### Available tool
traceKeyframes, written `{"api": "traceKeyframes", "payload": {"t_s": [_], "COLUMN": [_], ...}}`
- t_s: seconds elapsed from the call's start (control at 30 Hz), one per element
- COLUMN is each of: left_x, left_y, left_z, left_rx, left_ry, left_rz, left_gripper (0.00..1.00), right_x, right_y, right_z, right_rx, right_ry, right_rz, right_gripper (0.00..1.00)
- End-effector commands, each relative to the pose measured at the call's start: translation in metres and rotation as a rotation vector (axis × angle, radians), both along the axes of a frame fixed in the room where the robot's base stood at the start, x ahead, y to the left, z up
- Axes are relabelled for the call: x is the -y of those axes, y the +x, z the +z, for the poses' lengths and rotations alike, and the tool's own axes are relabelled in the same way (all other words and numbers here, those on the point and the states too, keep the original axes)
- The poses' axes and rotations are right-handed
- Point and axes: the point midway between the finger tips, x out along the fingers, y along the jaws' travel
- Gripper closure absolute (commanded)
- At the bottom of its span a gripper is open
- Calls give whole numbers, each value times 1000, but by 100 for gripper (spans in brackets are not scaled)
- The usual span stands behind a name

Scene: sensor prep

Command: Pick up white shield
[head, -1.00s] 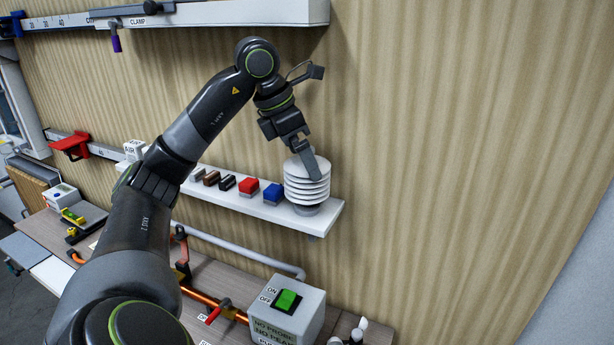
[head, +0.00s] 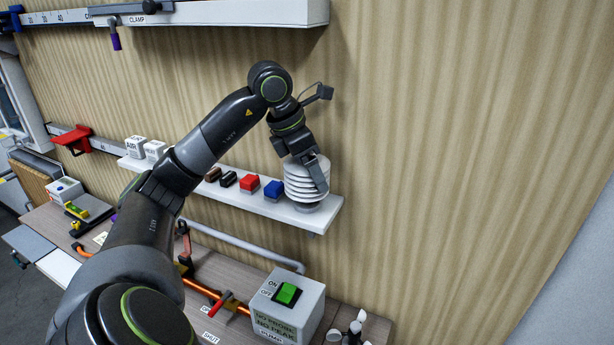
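The white shield (head: 298,187), a stack of round white plates, stands upright on a grey base near the right end of the white wall shelf (head: 325,216). My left gripper (head: 313,178) comes down over it from above. One dark finger lies across the front right of the plates. The other finger is hidden, so I cannot tell whether the gripper is closed on the shield. My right gripper is not in view.
A blue block (head: 273,189), a red block (head: 250,184) and dark pieces stand on the shelf left of the shield. A higher white shelf (head: 250,14) runs above. Below is a bench with a grey box with a green switch (head: 288,293). The wall on the right is clear.

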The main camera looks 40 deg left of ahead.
Motion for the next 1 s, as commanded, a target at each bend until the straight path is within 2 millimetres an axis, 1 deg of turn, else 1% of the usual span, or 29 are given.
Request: {"api": "traceKeyframes", "payload": {"t_s": [0.37,0.57,0.7,0.8,1.0], "left_x": [0,0,1,-9,-19], "left_y": [0,1,1,-12,-33], "left_z": [4,18,34,31,31], "left_rx": [1,5,6,1,0], "left_ry": [0,1,-1,7,5], "left_rz": [0,1,-1,5,5], "left_gripper": [43,43,43,43,43], "right_x": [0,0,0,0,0], "right_y": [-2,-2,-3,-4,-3], "right_z": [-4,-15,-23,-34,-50], "right_rx": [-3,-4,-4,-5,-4], "right_ry": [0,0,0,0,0], "right_rz": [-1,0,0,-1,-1], "right_gripper": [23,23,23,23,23]}}
